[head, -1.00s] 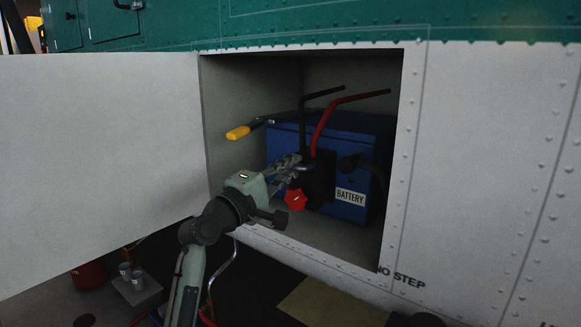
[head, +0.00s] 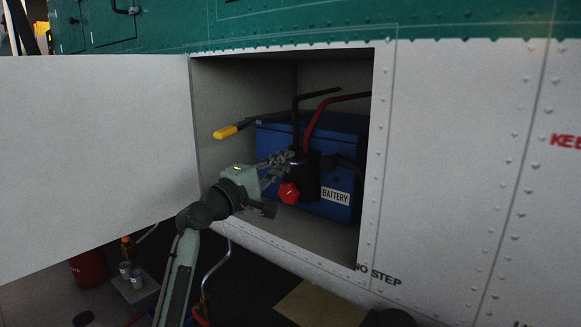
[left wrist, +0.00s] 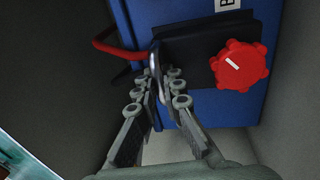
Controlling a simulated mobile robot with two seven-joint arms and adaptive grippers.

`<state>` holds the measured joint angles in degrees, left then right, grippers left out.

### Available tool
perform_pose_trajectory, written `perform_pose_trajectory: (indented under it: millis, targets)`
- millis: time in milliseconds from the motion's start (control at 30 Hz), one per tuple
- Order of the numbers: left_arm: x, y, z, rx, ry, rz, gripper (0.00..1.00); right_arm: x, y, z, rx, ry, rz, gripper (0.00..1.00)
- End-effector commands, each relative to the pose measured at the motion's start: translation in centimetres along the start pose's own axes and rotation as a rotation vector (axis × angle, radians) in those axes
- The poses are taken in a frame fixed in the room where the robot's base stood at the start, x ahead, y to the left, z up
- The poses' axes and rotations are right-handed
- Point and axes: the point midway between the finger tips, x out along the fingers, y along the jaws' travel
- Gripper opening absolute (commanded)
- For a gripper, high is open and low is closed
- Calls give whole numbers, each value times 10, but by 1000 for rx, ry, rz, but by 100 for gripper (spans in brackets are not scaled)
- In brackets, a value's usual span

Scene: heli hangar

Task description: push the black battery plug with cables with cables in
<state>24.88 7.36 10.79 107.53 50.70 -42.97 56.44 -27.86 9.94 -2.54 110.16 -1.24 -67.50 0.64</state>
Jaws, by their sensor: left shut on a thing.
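The black battery plug (head: 311,181) is a block with a red star-shaped knob (head: 289,193) and black and red cables rising from its top. It is at the front of the blue battery (head: 340,211) inside the open bay. My left gripper (head: 285,160) is shut on the plug's left side. In the left wrist view, my left fingers (left wrist: 162,88) close at a thin grey piece beside the plug (left wrist: 190,50); the knob (left wrist: 240,65) is to their right. Whether a gap remains behind the plug is hidden. My right gripper is not in view.
The bay's white door (head: 95,150) stands open at the left. A black lever with a yellow grip (head: 226,132) sticks out above my left gripper. The bay's right edge (head: 372,160) is close to the battery. Cans (head: 130,272) stand low at the left.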

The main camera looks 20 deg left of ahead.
Motion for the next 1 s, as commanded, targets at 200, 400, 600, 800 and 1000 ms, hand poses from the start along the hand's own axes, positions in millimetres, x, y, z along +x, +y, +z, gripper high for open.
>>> perform_pose_trajectory:
  millis: [200, 400, 600, 800, 1000]
  targets:
    - [2, -2, -5, -3, -4, -3, 0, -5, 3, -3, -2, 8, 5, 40]
    - [3, 0, -5, -4, -4, -1, 0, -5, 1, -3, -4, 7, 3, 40]
    - [3, 0, -5, -3, -3, 0, 18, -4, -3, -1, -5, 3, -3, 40]
    - [2, 0, -6, -2, -2, 1, 18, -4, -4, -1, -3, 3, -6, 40]
    - [-2, 0, -6, -2, -1, 1, 18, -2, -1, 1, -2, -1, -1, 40]
